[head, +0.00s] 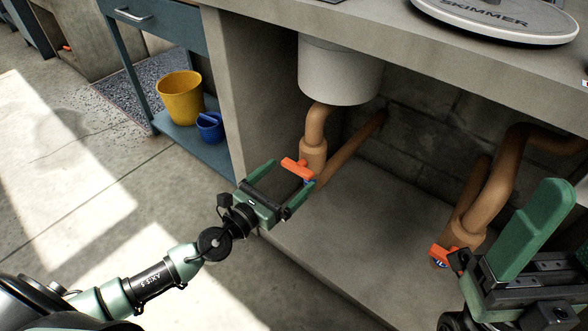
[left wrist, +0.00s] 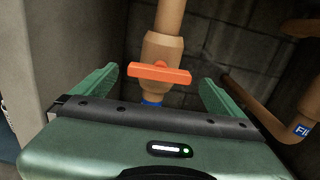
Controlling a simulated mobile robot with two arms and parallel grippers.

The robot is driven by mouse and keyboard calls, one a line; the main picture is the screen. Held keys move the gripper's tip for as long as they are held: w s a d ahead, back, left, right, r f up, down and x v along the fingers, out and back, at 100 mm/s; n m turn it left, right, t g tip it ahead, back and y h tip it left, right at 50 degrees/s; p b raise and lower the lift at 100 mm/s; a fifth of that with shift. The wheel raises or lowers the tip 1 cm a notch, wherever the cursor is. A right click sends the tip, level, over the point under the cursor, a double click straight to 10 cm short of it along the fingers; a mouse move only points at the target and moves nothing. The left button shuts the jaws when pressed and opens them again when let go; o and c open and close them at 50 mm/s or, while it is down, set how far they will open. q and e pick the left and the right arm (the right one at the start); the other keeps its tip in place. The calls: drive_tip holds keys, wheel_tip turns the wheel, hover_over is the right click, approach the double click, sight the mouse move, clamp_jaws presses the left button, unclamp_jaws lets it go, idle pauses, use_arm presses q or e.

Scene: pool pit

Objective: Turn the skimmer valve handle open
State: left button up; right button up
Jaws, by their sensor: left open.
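An orange valve handle (head: 297,168) sits crosswise on a tan vertical pipe (head: 316,127) below a white cylinder; a blue label is partly hidden below it. My left gripper (head: 290,175) is open, its two green fingers on either side of this handle. In the left wrist view the handle (left wrist: 160,73) lies between the left gripper's fingers (left wrist: 158,82), with gaps at both ends. A second orange handle (head: 440,255) with a blue label is on the right pipe. My right gripper (head: 530,235) is beside it, partly cut off; its jaw opening is unclear.
A concrete counter (head: 400,65) overhangs the pit, with a round lid (head: 500,22) marked SKIMMER on it. A concrete side wall (head: 255,110) stands left of the pipes. A blue cart (head: 165,32) holds a yellow bucket (head: 180,98) and a blue pail (head: 210,127).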

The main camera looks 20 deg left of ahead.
sight(299, 167)
use_arm(q)
drive_tip(key=shift+x, duration=1.3)
drive_tip(key=c, duration=1.3)
